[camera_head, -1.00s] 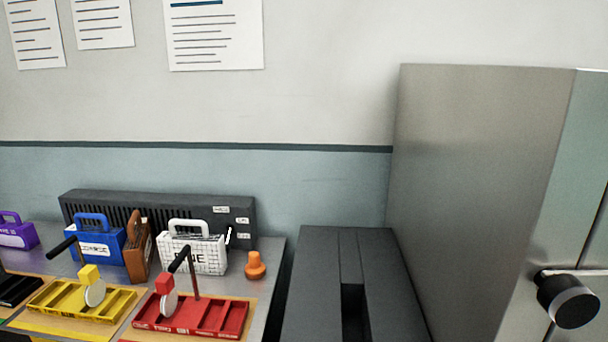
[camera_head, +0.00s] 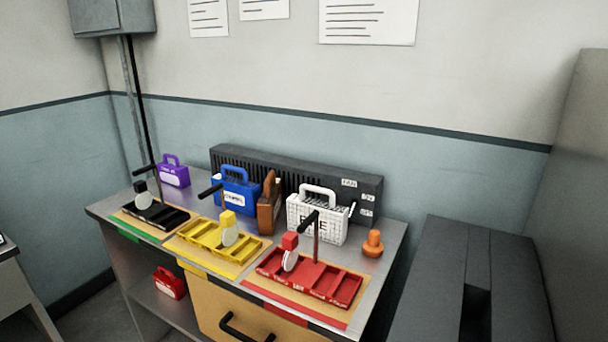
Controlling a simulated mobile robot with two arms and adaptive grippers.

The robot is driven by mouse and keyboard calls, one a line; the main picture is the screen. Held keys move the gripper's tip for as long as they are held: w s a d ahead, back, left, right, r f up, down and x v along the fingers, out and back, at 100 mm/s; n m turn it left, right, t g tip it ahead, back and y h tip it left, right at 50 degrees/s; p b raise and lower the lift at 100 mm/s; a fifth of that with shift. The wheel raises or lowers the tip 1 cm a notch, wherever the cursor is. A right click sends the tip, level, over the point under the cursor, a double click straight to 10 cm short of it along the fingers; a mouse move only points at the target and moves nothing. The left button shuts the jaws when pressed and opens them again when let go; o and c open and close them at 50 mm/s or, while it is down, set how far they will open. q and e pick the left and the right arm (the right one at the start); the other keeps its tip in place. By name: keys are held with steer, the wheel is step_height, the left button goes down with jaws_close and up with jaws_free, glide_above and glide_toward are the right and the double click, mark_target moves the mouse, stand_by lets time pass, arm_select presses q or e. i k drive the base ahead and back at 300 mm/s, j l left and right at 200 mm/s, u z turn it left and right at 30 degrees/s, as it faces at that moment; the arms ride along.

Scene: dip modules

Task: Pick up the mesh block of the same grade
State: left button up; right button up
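Several handled blocks stand along the back of a metal bench (camera_head: 392,262) in the head view. A white block with a mesh pattern and dark lettering (camera_head: 318,222), partly hidden by a post, stands at the right. A brown block (camera_head: 268,206) stands edge-on left of it. A blue block with a white label (camera_head: 236,192) and a smaller purple block (camera_head: 174,173) stand further left. A red block (camera_head: 169,283) sits on the shelf below. The lettering is too small to read surely. Neither of my grippers is in view.
Black (camera_head: 160,215), yellow (camera_head: 212,243) and red (camera_head: 310,280) trays with upright posts stand along the bench front. An orange knob-shaped object (camera_head: 373,243) stands at the right. A dark cabinet (camera_head: 430,275) borders the bench's right side. A drawer handle (camera_head: 245,328) juts out in front.

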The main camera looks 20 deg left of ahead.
mark_target(242, 196)
steer(key=i+j+z, duration=0.15)
steer(key=j, duration=0.75)
steer(key=i+j+z, duration=0.15)
steer(key=j, duration=0.8)
steer(key=i+j+z, duration=0.2)
steer(key=j, duration=0.75)
steer(key=j+z, duration=0.15)
steer(key=j, duration=0.8)
steer(key=i, duration=0.05)
